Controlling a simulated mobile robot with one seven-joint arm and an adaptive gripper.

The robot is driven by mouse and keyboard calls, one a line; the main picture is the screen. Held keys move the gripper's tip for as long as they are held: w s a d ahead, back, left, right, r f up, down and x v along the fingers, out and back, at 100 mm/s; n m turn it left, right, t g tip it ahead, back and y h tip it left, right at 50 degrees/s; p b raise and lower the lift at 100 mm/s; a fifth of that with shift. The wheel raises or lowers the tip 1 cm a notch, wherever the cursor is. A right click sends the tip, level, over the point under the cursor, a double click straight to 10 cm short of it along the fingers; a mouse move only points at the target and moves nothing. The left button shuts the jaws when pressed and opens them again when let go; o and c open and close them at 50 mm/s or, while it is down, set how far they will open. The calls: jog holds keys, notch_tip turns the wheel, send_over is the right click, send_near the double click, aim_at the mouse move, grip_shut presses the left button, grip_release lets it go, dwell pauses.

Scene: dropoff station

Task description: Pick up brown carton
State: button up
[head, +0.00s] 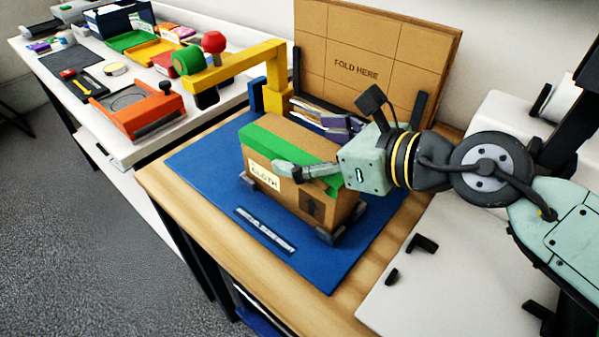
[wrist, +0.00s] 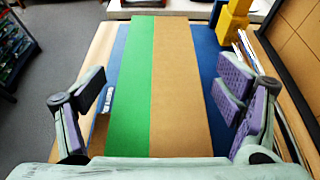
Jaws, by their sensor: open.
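The brown carton (head: 300,205) stands on a blue mat (head: 205,160) on a wooden table. It has a green strip along its top and a white label reading "CLOTH" on its front. In the wrist view, the carton's top (wrist: 175,85) fills the middle, half green and half brown. My gripper (head: 310,168) is at the carton's top in the head view. In the wrist view, the fingers of my gripper (wrist: 165,110) are spread wide, one on each side of the carton, with visible gaps to it. Nothing is held. The far finger is partly hidden in the head view.
A yellow arm-like fixture (head: 240,68) stands behind the carton. A cardboard sheet marked "FOLD HERE" (head: 370,50) leans upright at the back. A ruler-like strip (head: 265,230) lies on the mat's front. An orange tool (head: 135,108) sits on the white table at left.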

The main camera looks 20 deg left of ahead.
jog(key=shift+c, duration=0.6)
jog(key=c, duration=1.6)
